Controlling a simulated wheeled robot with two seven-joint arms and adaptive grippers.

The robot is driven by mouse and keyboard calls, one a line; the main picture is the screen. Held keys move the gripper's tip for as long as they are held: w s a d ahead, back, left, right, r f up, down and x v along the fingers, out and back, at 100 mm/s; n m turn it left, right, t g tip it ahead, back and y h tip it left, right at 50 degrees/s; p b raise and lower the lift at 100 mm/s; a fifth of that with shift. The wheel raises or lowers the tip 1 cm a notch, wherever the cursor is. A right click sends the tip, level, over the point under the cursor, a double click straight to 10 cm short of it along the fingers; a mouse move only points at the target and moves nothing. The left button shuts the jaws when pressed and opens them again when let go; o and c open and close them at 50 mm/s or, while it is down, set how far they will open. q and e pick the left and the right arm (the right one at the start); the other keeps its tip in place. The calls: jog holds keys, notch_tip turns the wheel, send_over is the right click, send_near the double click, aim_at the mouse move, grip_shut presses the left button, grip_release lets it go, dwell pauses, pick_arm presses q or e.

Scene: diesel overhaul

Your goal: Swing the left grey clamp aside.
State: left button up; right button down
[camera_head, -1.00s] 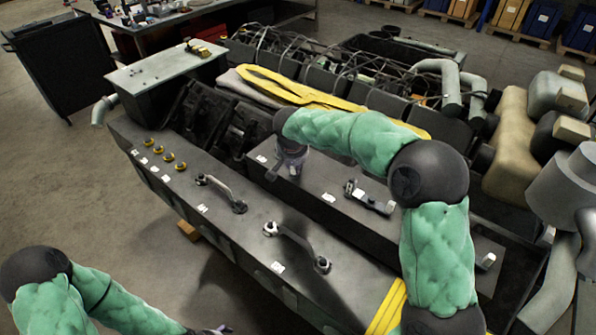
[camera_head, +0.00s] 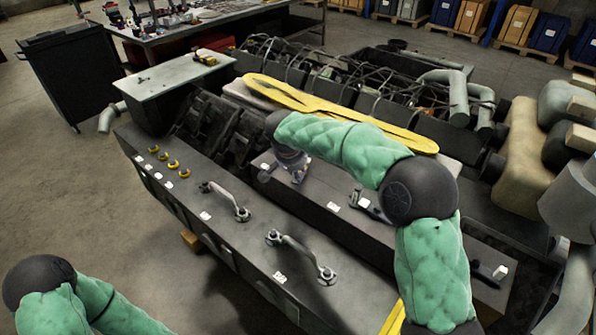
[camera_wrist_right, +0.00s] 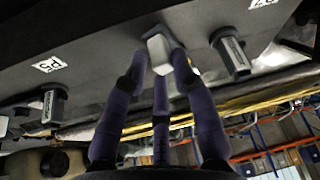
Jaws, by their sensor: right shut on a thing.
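The left grey clamp (camera_wrist_right: 232,54) sits on the dark engine cover, with a dark housing around its grey bar. Its pale block-shaped end (camera_wrist_right: 160,52) is between the fingers of my right gripper (camera_wrist_right: 160,68), which is shut on it. In the head view my right gripper (camera_head: 292,170) reaches down to the cover's left end, and the wrist largely hides this clamp. A second clamp (camera_head: 372,208) lies farther right along the cover, apart from the gripper. My left gripper is out of view; only its arm shows at the bottom left.
Two grey handles (camera_head: 228,200) (camera_head: 300,255) and several yellow caps (camera_head: 163,156) stand on the front ledge. A yellow strap (camera_head: 330,108) lies behind my right arm. Another clamp (camera_head: 490,270) sits at the cover's right end.

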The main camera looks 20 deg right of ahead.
jog(key=c, duration=1.2)
grip_release()
jog(key=shift+w+a+f, duration=0.1)
jog(key=shift+a, duration=0.2)
jog(key=shift+w+a, duration=0.2)
jog(key=shift+s+d+r, duration=0.1)
jog(key=shift+s+r, duration=0.1)
jog(key=shift+r, duration=0.2)
jog(key=v, duration=1.1)
